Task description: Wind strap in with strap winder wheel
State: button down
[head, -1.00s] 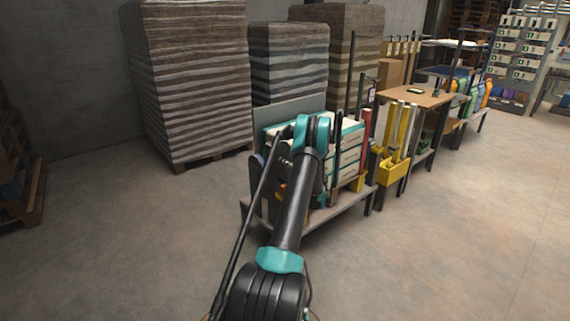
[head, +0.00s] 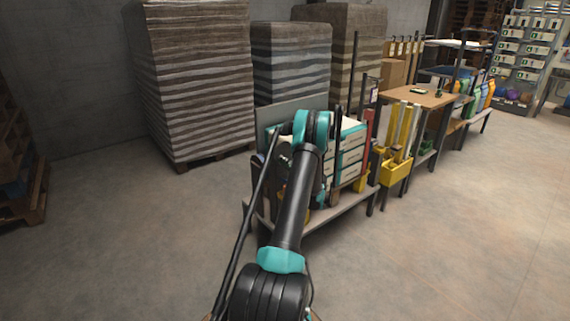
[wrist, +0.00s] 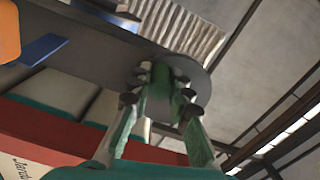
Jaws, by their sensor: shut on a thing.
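In the wrist view my gripper (wrist: 160,88) is shut on a small green handle (wrist: 162,76) at the rounded end of a dark grey flat piece (wrist: 100,50). This piece appears to belong to the strap winder wheel, whose full shape is out of view. The two fingers stand on either side of the handle. In the head view my arm reaches to the bench with the white and teal stack, and its own links hide my gripper and the handle. I cannot make out the strap in either view.
The white and teal stack (head: 351,158) stands on a low bench (head: 335,210). A yellow holder (head: 396,171) and a wooden-topped table (head: 418,97) are to its right. Tall wrapped pallet stacks (head: 197,80) stand behind. The floor at front right is clear.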

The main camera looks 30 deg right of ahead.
aim_at(277, 152)
jog(key=m, duration=0.2)
jog(key=r+m, duration=0.1)
jog(key=shift+s+a+m, duration=0.1)
jog(key=shift+a+m, duration=0.3)
jog(key=m, duration=0.1)
jog(key=r+m, duration=0.1)
jog(key=shift+a+m, duration=0.2)
jog(key=shift+m, duration=0.2)
jog(key=m, duration=0.1)
jog(key=r+m, duration=0.1)
jog(key=m, duration=0.1)
jog(key=shift+r+m, duration=0.25)
jog(key=shift+m, duration=0.5)
jog(key=shift+r+m, duration=0.25)
jog(key=shift+m, duration=0.5)
jog(key=shift+d, duration=0.1)
jog(key=c, duration=1.4)
grip_release()
